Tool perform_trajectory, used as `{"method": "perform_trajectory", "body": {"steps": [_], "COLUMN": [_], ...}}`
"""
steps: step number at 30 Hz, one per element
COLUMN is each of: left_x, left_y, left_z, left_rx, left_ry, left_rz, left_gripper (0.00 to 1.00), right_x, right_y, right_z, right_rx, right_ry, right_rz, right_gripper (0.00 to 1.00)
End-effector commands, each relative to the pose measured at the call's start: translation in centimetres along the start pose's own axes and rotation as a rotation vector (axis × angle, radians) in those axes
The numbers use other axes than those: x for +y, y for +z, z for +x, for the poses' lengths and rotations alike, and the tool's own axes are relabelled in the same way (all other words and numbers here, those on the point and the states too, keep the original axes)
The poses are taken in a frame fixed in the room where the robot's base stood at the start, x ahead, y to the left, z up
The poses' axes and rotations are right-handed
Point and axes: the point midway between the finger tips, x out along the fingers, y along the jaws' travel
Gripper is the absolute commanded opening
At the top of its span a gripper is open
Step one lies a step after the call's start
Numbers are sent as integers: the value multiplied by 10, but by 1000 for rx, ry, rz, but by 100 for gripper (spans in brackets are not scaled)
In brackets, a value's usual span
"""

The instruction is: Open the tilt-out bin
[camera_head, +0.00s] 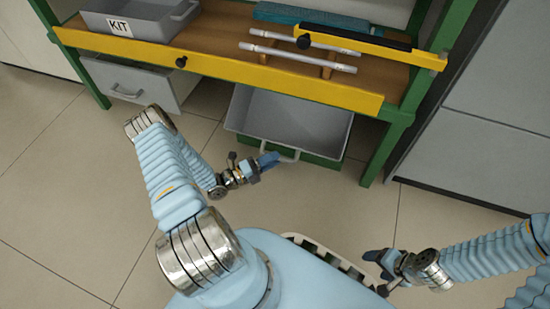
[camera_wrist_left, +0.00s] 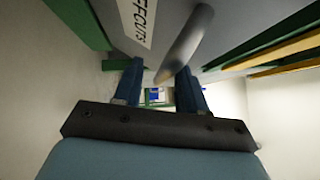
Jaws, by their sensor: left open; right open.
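The grey tilt-out bin (camera_head: 290,118) sits low under the bench, in front of a green lower part. Its inside shows from above in the head view; I cannot tell exactly how far it leans out. Its handle (camera_head: 282,153) is on the front. In the left wrist view the handle (camera_wrist_left: 186,44) is a grey bar beside a partly cut-off label (camera_wrist_left: 137,20) reading "FFCUTS". My left gripper (camera_head: 270,160) is open at the handle; the bar shows between its fingers (camera_wrist_left: 157,88); contact is unclear. My right gripper (camera_head: 376,258) is open and empty, away from the bin.
The bench has a yellow front rail (camera_head: 225,75) and green legs (camera_head: 384,145). On it are a grey KIT tray (camera_head: 150,30) and pale rods (camera_head: 298,57). A grey drawer (camera_head: 130,85) is at left, a grey cabinet (camera_head: 490,150) at right. The floor before the bin is clear.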

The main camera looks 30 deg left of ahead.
Motion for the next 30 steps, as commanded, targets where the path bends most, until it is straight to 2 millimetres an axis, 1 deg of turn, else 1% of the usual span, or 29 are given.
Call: {"method": "perform_trajectory", "body": {"steps": [9,12,15,18,21,30], "left_x": [0,1,1,1,1,1], "left_y": [1,1,1,0,0,0], "left_z": [-76,-96,-112,-121,-125,-125], "left_rx": [-4,-4,-3,-1,-1,-1], "left_ry": [5,5,5,4,3,3], "left_rz": [0,1,0,0,-1,-1], "left_gripper": [41,41,41,41,41,41], "right_x": [-2,-2,-2,-3,-3,-3], "right_y": [0,0,0,0,0,0], "right_z": [-6,-6,-6,-7,-7,-7], "right_rx": [-2,-2,-2,-2,-2,-2], "right_ry": [0,0,0,0,0,0], "right_rz": [0,0,0,0,0,0], "right_gripper": [71,71,71,71,71,71]}}
